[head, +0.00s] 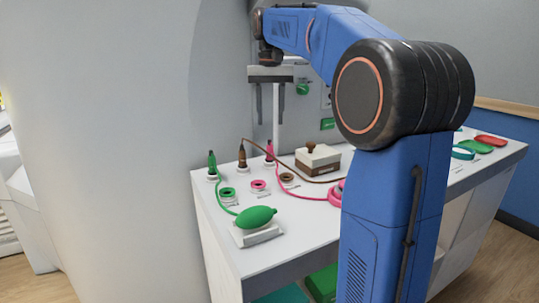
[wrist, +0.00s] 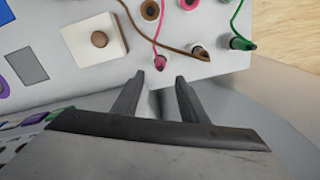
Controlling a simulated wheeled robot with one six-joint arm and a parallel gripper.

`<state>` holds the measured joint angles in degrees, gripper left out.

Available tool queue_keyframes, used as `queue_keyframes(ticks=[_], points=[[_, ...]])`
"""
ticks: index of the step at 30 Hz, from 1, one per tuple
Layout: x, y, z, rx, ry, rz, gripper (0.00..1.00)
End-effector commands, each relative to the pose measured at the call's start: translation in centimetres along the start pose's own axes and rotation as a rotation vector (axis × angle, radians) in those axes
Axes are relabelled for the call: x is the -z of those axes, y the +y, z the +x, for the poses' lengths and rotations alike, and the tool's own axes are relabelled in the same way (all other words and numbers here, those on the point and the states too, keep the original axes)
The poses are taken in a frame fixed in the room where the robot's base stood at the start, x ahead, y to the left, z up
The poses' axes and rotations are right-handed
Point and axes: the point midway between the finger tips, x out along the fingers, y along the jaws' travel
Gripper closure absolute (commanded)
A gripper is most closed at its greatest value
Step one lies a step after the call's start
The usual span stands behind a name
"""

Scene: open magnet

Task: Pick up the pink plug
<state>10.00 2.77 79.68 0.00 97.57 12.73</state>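The pink plug (head: 270,150) stands upright at the back edge of the white counter, with a pink cord attached. It also shows in the wrist view (wrist: 160,64), just beyond the gap between my fingertips. My gripper (head: 270,121) is above the plug, fingers pointing down, open and empty. In the wrist view my gripper's fingertips (wrist: 159,78) are spread apart on either side of the line to the plug. The fingers appear apart from the plug.
A brown plug (head: 242,156) and a green plug (head: 212,163) stand to the left, with cords. Ring sockets lie in front, including a pink one (head: 258,185). A grey wall stands left.

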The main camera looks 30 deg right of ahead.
Motion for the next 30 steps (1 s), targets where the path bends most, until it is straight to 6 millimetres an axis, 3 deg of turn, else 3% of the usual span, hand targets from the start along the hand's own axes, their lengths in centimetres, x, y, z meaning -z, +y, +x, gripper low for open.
queue_keyframes(ticks=[3,9,16,24,30], points=[[-0.1,0.0,2.2,-0.001,-0.002,0.000,0.61],[0.0,0.0,4.8,0.000,-0.001,0.000,0.61],[0.0,0.0,6.1,0.000,-0.001,0.000,0.61],[0.2,-0.1,9.6,0.000,-0.001,0.000,0.61],[0.2,-0.1,10.7,0.000,0.000,0.000,0.61]])
